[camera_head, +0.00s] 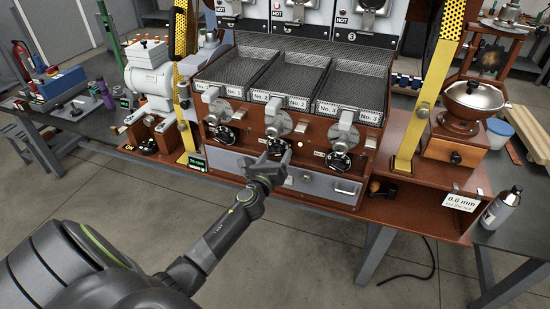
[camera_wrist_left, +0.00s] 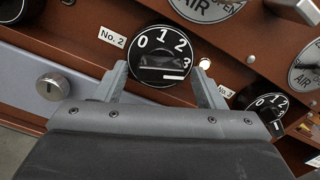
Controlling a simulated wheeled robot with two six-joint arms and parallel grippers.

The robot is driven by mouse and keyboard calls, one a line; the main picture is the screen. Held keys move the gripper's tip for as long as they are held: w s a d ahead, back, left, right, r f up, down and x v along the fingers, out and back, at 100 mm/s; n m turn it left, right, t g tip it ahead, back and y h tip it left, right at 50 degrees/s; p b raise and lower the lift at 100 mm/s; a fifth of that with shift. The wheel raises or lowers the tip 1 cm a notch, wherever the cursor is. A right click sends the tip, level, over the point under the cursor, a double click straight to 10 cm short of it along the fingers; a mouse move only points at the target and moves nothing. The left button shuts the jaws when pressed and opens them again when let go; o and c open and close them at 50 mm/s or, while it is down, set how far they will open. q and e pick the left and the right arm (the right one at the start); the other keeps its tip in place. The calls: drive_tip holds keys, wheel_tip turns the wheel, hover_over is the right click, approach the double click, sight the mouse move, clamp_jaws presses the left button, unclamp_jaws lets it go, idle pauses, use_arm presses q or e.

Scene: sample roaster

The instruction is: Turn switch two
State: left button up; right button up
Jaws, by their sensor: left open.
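Switch two is a round black dial (camera_wrist_left: 160,58) marked 0, 1, 2, beside a "No. 2" label in the left wrist view. Its black bar handle lies roughly level across the dial's lower half. My left gripper (camera_wrist_left: 165,84) is open, with one finger on each side of this dial; I cannot tell whether the fingers touch it. In the head view my left gripper (camera_head: 275,154) is in front of the middle of the roaster panel and partly covers the dial. My right gripper does not show.
The switch with the No. 3 label (camera_wrist_left: 266,108) is close on the right. Metal AIR dials (camera_head: 278,124) sit above the switches. A grey drawer (camera_head: 330,187) is below. A yellow post (camera_head: 412,140) stands to the right.

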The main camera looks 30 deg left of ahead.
use_arm(q)
drive_tip(key=c, duration=1)
